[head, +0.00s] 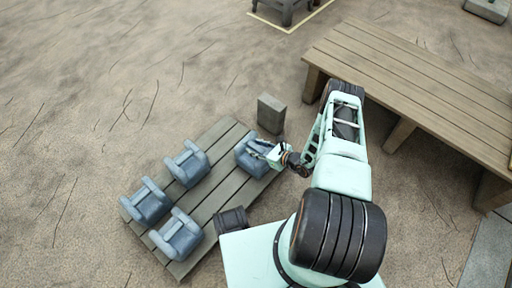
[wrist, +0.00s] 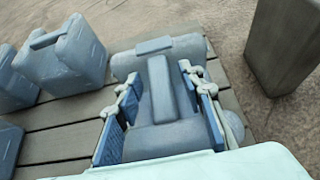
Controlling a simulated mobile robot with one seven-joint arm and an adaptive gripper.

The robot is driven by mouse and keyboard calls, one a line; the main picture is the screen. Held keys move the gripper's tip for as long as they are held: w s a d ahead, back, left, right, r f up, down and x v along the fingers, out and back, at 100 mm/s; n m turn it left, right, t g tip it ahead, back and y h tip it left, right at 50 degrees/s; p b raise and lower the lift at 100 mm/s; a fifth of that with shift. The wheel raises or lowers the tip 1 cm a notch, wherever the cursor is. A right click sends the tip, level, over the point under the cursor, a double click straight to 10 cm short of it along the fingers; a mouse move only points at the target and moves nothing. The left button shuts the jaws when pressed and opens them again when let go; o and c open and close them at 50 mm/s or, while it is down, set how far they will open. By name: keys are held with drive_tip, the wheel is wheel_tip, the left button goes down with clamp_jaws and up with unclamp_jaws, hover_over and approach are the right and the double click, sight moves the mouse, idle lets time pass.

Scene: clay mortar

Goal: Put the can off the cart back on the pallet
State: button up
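A blue-grey can (head: 250,158) with a top handle is at the far right corner of the slatted wooden pallet (head: 216,199). It appears to rest on the slats; contact underneath is hidden. My gripper (head: 268,150) is over this can. In the wrist view, the fingers (wrist: 162,105) are spread on both sides of the can's handle (wrist: 159,88), with a gap on each side. Three similar cans stand on the pallet: one in the middle (head: 188,164), one at the left (head: 147,203) and one at the front (head: 178,236). No cart is clearly identifiable.
A grey block (head: 271,113) stands on the ground just beyond the pallet's far right corner. A long wooden plank table (head: 420,85) is at the right. The sandy ground at the left is clear.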

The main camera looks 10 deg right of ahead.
drive_tip(key=shift+s+d+r, duration=0.1)
drive_tip(key=shift+r, duration=0.1)
drive_tip(key=p+v, duration=0.4)
drive_tip(key=v, duration=0.7)
drive_tip(key=shift+s+d, duration=0.15)
drive_tip(key=shift+s, duration=0.2)
drive_tip(key=shift+r, duration=0.1)
